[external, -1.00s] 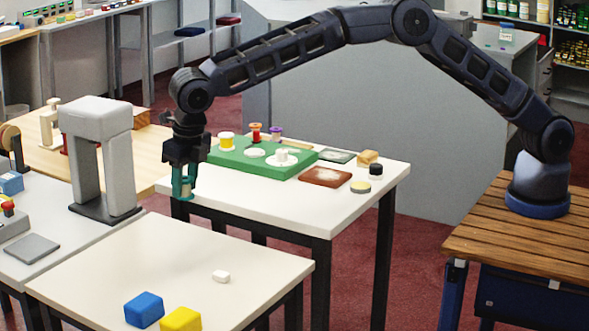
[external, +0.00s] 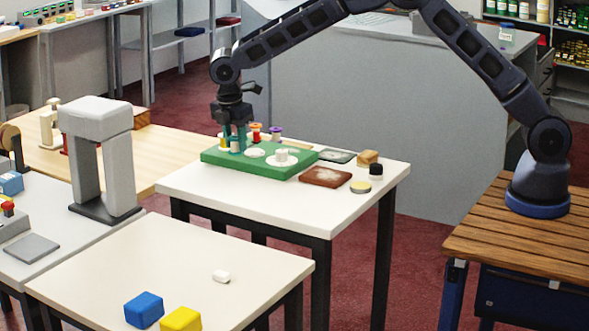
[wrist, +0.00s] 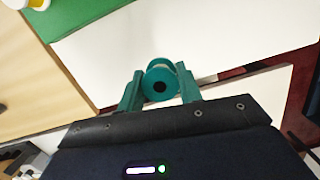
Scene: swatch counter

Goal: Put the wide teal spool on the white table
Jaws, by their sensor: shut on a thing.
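My gripper (external: 234,138) is shut on the teal spool (wrist: 160,84), which sits between the two fingertips in the wrist view. In the external view the spool (external: 235,147) shows small at the fingertips, in front of the left part of the green board. I cannot tell its height above the surface. The white table (external: 250,207) under the board has clear space along its near side. A second white-topped table (external: 120,268) stands in front, lower in the picture.
The green board (external: 222,158) carries yellow, red, purple and white spools. A brown tray (external: 325,177), yellow disc (external: 360,187) and black jar (external: 376,170) lie to its right. Blue (external: 144,309) and yellow (external: 180,320) blocks and a small white piece (external: 221,276) are on the front table.

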